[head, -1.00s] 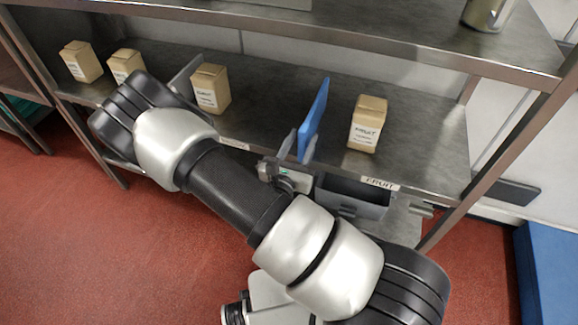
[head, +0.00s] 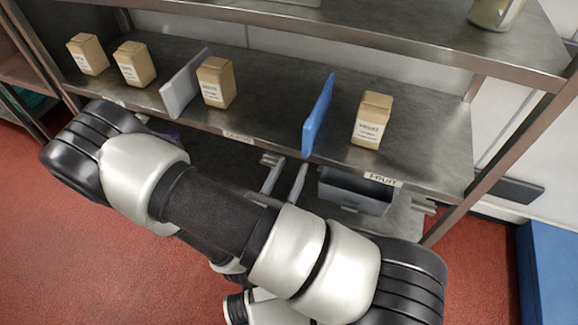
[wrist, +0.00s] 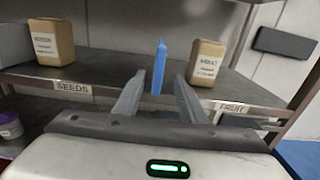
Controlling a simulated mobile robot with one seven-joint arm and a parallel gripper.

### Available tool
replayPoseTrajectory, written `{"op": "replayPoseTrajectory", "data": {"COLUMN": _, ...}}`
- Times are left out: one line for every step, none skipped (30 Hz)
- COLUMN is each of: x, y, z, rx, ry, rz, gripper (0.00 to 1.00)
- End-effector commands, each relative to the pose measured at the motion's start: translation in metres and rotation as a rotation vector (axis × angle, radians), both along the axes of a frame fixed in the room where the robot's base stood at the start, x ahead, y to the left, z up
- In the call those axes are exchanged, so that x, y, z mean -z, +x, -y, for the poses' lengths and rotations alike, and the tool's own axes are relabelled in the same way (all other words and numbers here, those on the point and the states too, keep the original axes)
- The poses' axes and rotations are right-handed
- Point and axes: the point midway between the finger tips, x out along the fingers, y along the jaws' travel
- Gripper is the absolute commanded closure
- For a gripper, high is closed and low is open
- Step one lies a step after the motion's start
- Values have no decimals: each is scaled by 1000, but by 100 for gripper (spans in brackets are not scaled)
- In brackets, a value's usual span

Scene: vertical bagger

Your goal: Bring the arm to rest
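My arm stretches across the head view, its elbow at the left. My gripper (head: 284,178) is in front of and below the shelf's front edge, partly hidden by my arm. In the wrist view its two fingers (wrist: 159,78) are spread apart with nothing held. The blue divider (head: 318,117) stands upright on the shelf; in the wrist view it shows beyond the gap between the fingers, apart from them.
The steel shelf (head: 420,150) holds several tan cartons, one (head: 371,120) right of the blue divider and one (head: 216,82) beside a grey divider (head: 184,84). A grey bin (head: 355,192) is below. A metal can (head: 495,12) stands on the upper shelf. Red floor is open at left.

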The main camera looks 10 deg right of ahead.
Motion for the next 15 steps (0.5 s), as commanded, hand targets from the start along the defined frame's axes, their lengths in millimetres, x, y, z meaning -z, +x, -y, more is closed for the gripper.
{"op": "replayPoseTrajectory", "data": {"x": 0, "y": 0, "z": 0, "rx": 0, "ry": 0, "rz": 0, "gripper": 62}}
{"op": "replayPoseTrajectory", "data": {"x": 0, "y": 0, "z": 0, "rx": 0, "ry": 0, "rz": 0, "gripper": 62}}
{"op": "replayPoseTrajectory", "data": {"x": 0, "y": 0, "z": 0, "rx": 0, "ry": 0, "rz": 0, "gripper": 62}}
{"op": "replayPoseTrajectory", "data": {"x": 0, "y": 0, "z": 0, "rx": 0, "ry": 0, "rz": 0, "gripper": 62}}
{"op": "replayPoseTrajectory", "data": {"x": 0, "y": 0, "z": 0, "rx": 0, "ry": 0, "rz": 0, "gripper": 62}}
{"op": "replayPoseTrajectory", "data": {"x": 0, "y": 0, "z": 0, "rx": 0, "ry": 1, "rz": 1, "gripper": 62}}
{"op": "replayPoseTrajectory", "data": {"x": -1, "y": 0, "z": 0, "rx": 3, "ry": 2, "rz": 1, "gripper": 62}}
{"op": "replayPoseTrajectory", "data": {"x": -2, "y": 0, "z": 1, "rx": 9, "ry": 4, "rz": 4, "gripper": 62}}
{"op": "replayPoseTrajectory", "data": {"x": -5, "y": 1, "z": 3, "rx": 24, "ry": 13, "rz": 10, "gripper": 62}}
{"op": "replayPoseTrajectory", "data": {"x": -8, "y": 1, "z": 5, "rx": 42, "ry": 22, "rz": 17, "gripper": 62}}
{"op": "replayPoseTrajectory", "data": {"x": -13, "y": 1, "z": 8, "rx": 65, "ry": 33, "rz": 26, "gripper": 62}}
{"op": "replayPoseTrajectory", "data": {"x": -21, "y": 0, "z": 14, "rx": 109, "ry": 54, "rz": 41, "gripper": 62}}
{"op": "replayPoseTrajectory", "data": {"x": -27, "y": -1, "z": 19, "rx": 147, "ry": 75, "rz": 54, "gripper": 62}}
{"op": "replayPoseTrajectory", "data": {"x": -34, "y": -2, "z": 25, "rx": 192, "ry": 97, "rz": 68, "gripper": 62}}
{"op": "replayPoseTrajectory", "data": {"x": -44, "y": -5, "z": 34, "rx": 259, "ry": 131, "rz": 89, "gripper": 62}}
